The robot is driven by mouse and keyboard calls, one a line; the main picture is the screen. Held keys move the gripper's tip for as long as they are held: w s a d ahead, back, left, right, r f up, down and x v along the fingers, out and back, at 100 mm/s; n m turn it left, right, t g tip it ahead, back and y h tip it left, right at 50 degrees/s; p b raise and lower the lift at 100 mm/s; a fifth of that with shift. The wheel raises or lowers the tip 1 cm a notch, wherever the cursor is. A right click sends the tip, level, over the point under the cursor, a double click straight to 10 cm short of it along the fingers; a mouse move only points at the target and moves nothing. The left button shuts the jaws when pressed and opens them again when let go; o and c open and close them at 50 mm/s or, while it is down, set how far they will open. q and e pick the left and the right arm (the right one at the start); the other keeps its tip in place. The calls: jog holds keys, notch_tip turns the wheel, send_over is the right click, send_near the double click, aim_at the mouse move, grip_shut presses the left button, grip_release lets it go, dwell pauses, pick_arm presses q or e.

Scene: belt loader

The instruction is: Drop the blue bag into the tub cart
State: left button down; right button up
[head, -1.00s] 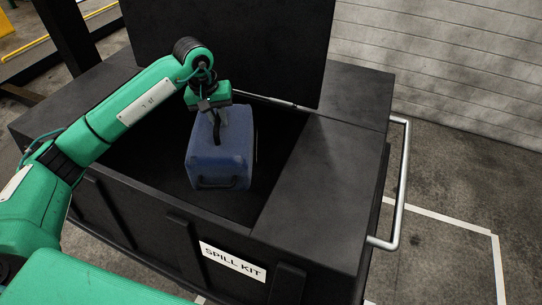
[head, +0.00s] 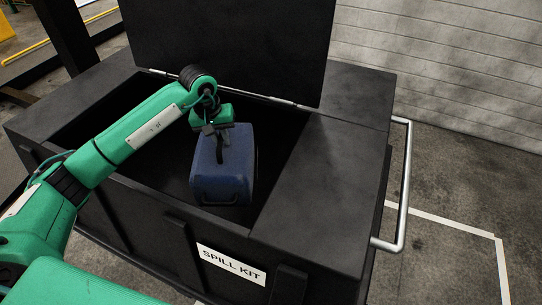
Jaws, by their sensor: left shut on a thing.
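The blue bag (head: 224,176) is a boxy dark-blue case with a handle. It hangs from my left gripper (head: 217,140), which is shut on it near its top. The bag is over or within the open well of a black cart (head: 322,200) labelled "SPILL KIT". I cannot tell whether its base touches the well's floor. The cart has a raised lid (head: 235,45) at the back and a metal handle (head: 403,185) on the right. No cart marked as a tub cart shows apart from this one. My right gripper is not in view.
The flat black top right of the well is clear. The raised lid stands close behind my left gripper. A pale block wall (head: 450,70) is at the back right. Concrete floor with white lines (head: 455,228) lies right of the cart.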

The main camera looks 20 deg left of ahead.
pick_arm(q)
jog(key=shift+r, duration=0.15)
jog(key=c, duration=1.3)
grip_release()
jog(key=shift+s+f, duration=0.15)
jog(key=shift+f, duration=0.05)
jog(key=r+b, duration=0.1)
jog(key=r, duration=0.3)
jog(key=s+a+r+b, duration=0.1)
jog(key=r, duration=0.4)
jog(key=r+b, duration=0.1)
jog(key=r, duration=0.4)
jog(key=shift+s+a, duration=0.25)
jog(key=shift+s, duration=0.1)
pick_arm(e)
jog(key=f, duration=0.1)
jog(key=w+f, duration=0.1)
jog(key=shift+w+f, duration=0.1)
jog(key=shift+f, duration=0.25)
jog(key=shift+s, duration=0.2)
